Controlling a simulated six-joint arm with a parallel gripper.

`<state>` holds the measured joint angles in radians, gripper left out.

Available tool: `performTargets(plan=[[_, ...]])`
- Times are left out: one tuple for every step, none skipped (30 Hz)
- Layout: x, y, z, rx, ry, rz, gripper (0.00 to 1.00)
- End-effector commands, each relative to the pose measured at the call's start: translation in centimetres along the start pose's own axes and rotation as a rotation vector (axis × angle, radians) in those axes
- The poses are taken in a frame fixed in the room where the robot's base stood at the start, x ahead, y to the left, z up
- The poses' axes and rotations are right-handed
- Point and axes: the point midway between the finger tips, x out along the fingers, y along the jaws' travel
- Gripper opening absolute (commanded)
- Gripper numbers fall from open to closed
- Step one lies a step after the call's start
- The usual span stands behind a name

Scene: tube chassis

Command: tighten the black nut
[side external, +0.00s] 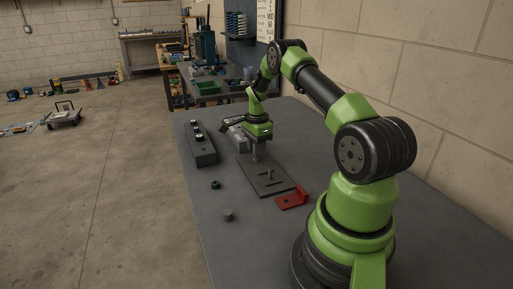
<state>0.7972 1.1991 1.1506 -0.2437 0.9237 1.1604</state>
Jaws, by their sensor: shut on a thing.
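My gripper (256,157) points down over the far part of a dark flat plate (269,187) on the grey table. It is shut on a small part at its fingertips, close above or at the plate. The part is too small here to tell whether it is the black nut, or whether it touches the plate. The plate has two short bars or slots on its face. A small dark green and black ring-like piece (215,184) lies on the table left of the plate.
A red bracket (292,197) sits at the plate's near right corner. A grey round piece (227,215) stands nearer. A dark block (202,150) with several light-topped parts is at left, with a grey block (238,139) beside my gripper. The table's near left (240,255) is clear.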

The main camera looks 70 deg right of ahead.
Motion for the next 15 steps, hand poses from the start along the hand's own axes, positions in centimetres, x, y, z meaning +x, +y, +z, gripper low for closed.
performTargets(plan=[[-0.17, -0.07, -0.03, 0.055, 0.000, -0.002, 0.00], [-0.16, -0.07, -0.03, 0.100, 0.000, -0.002, 0.00], [-0.16, -0.07, -0.03, 0.162, 0.000, -0.002, 0.00], [-0.15, -0.07, -0.03, 0.207, 0.000, -0.002, 0.00], [-0.14, -0.07, -0.03, 0.250, 0.000, -0.002, 0.00], [-0.14, -0.07, -0.04, 0.300, 0.000, -0.002, 0.00], [-0.13, -0.07, -0.04, 0.333, 0.000, -0.002, 0.00], [-0.13, -0.07, -0.04, 0.359, 0.000, -0.002, 0.00], [-0.12, -0.07, -0.04, 0.385, 0.000, -0.002, 0.00], [-0.12, -0.07, -0.04, 0.397, 0.000, -0.002, 0.00], [-0.12, -0.07, -0.04, 0.404, 0.000, -0.002, 0.00], [-0.11, -0.07, -0.04, 0.408, 0.000, -0.002, 0.00], [-0.11, -0.06, -0.04, 0.408, 0.000, -0.002, 0.00], [-0.11, -0.06, -0.04, 0.407, 0.000, -0.002, 0.00], [-0.11, -0.06, -0.04, 0.407, 0.000, -0.002, 0.00]])
